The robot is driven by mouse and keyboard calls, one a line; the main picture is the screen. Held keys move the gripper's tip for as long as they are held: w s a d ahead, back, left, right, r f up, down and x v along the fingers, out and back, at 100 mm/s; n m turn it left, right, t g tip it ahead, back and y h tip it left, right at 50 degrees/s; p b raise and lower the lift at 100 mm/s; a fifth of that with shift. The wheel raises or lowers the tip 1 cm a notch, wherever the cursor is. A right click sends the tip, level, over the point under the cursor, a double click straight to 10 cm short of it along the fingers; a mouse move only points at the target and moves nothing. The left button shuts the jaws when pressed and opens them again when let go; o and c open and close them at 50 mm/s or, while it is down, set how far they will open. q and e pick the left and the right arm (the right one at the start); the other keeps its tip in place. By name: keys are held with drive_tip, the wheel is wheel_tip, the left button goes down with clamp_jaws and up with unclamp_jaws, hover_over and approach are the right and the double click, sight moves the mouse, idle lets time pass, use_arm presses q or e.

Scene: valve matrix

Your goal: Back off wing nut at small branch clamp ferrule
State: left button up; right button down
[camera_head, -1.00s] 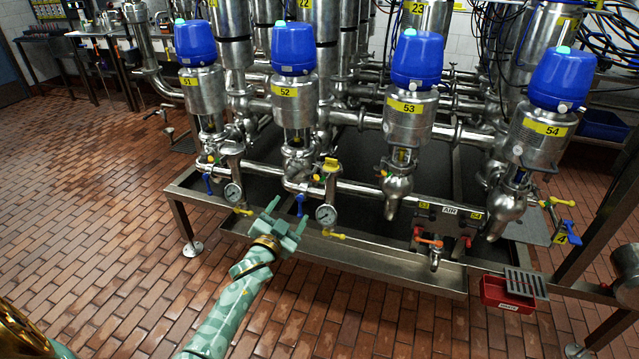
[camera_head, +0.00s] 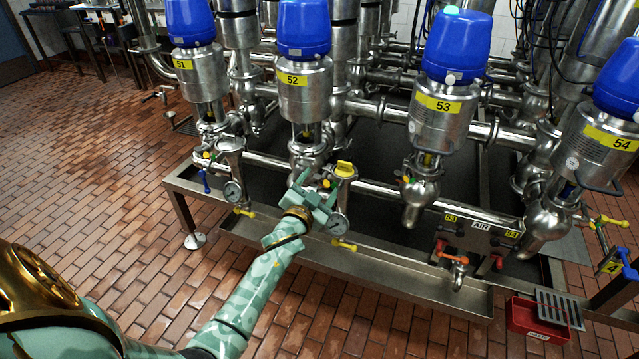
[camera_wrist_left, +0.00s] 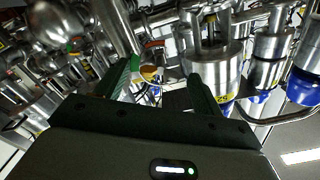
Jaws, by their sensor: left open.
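My left gripper (camera_head: 318,190) is open, its fingers pointing up at the small pipework under valve 52 (camera_head: 303,88). The clamp ferrule is not clear; the gripper hides part of the branch. My right gripper is not in view.
Valve 51 (camera_head: 195,75) and valve 53 (camera_head: 442,105) stand on either side. A steel drip tray (camera_head: 400,285) runs along the front. A red box (camera_head: 535,320) sits at the right. The tiled floor in front is clear.

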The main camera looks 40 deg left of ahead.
use_arm(q)
drive_tip(key=c, duration=1)
